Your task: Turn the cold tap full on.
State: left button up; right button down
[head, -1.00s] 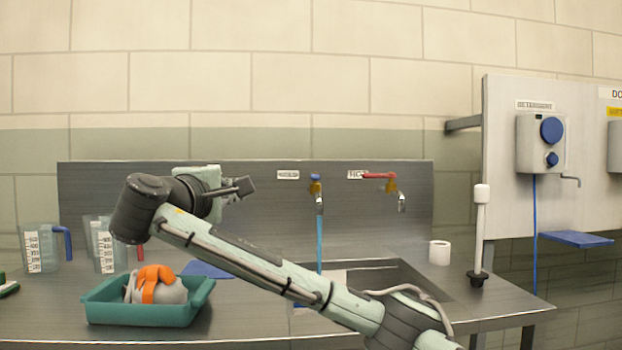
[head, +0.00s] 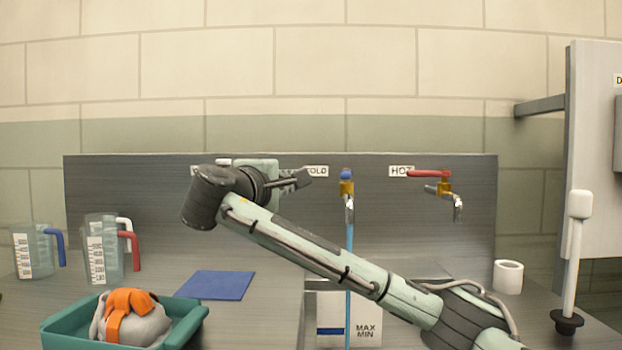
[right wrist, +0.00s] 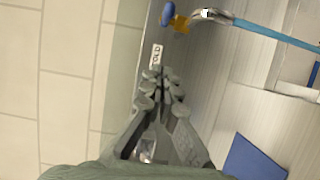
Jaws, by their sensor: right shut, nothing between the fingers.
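The cold tap (head: 347,188) is brass and chrome with a blue handle, on the steel backsplash right of the COLD label (head: 317,171). A thin blue stream (head: 349,260) falls from its spout. In the head view the handle shows as a small blue knob, so its turn is hard to tell. My right gripper (head: 303,179) is shut and empty, left of the tap and apart from it. In the right wrist view the fingertips (right wrist: 160,78) point toward the label, with the blue handle (right wrist: 167,14) beyond. My left gripper is not in view.
The hot tap (head: 444,188), with a red lever turned left, is to the right. A teal tray (head: 75,330) with a grey and orange bundle, measuring jugs (head: 103,250) and a blue mat (head: 216,285) lie left. A white roll (head: 508,276) and white-handled stick (head: 577,245) stand right.

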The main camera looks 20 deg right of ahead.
aim_at(346, 175)
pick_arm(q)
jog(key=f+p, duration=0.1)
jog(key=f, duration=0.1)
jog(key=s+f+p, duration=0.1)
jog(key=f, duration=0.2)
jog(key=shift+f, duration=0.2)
pick_arm(e)
jog(key=w+d, duration=0.5)
jog(key=d, duration=0.4)
jog(key=shift+w, duration=0.2)
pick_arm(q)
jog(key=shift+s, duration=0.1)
pick_arm(e)
jog(key=shift+d+f, duration=0.1)
